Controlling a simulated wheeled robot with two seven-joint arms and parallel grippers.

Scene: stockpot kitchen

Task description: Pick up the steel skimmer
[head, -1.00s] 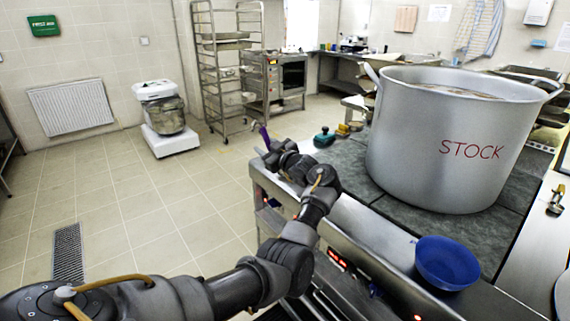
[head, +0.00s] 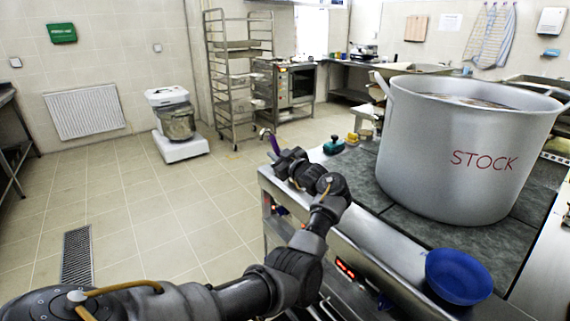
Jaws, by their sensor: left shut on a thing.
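My left gripper (head: 283,160) is at the near left corner of the stove, shut on a thin thing with a purple handle (head: 273,145). The handle sticks up beyond the fingers and ends in a small hook. I take it for the steel skimmer; its steel head is not visible, so I cannot confirm this. My right gripper is out of view.
A large steel stockpot (head: 455,150) marked STOCK stands on the dark stove top (head: 400,222). A blue bowl (head: 458,277) sits at the stove's front edge. A green-topped object (head: 334,145) lies beyond the gripper. The tiled floor (head: 130,215) at left is mostly clear.

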